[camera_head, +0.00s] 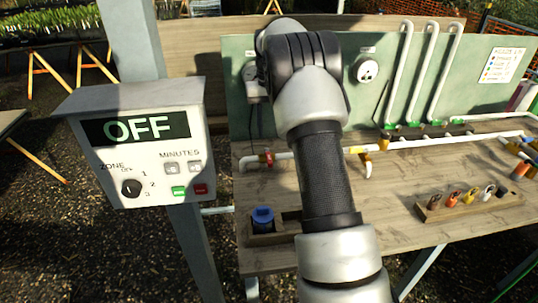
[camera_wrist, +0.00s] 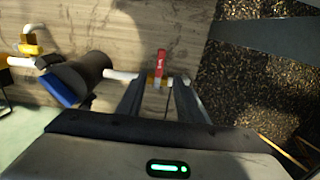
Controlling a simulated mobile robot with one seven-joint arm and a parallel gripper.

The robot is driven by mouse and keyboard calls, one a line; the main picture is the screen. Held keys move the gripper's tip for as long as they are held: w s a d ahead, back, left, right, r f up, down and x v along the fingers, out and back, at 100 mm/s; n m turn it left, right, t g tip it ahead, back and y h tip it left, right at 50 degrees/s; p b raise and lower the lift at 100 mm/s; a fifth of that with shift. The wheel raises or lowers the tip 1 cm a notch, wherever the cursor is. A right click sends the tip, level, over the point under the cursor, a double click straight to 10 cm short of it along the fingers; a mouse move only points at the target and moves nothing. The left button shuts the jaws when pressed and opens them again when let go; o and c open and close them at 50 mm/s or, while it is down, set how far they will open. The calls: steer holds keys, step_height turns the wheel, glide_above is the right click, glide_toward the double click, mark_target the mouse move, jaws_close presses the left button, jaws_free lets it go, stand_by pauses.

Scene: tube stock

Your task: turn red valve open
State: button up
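The red valve has a red lever handle (camera_wrist: 161,62) on a brass-coloured body on the white pipe. In the wrist view the lever stands across the pipe's line. In the head view the red valve (camera_head: 268,158) is small, left of my arm, near the pipe's left end. My gripper (camera_wrist: 159,88) is open, its two fingers apart with no object held. In the wrist view its fingertips flank the valve body, with the lever beyond them. I cannot tell whether either finger touches it. In the head view my gripper is mostly hidden behind my arm.
A dark cylinder with a blue end (camera_wrist: 85,75) sits on the pipe near one finger. A yellow valve (camera_head: 366,156) lies farther along. The control box (camera_head: 140,140) reads OFF. A blue-topped item (camera_head: 263,218) stands nearer the bench's front. The green board (camera_head: 300,105) rises behind.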

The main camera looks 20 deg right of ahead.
mark_target(269, 157)
step_height(269, 157, down, 10)
steer(key=shift+f, duration=0.15)
stand_by(0.3)
jaws_close()
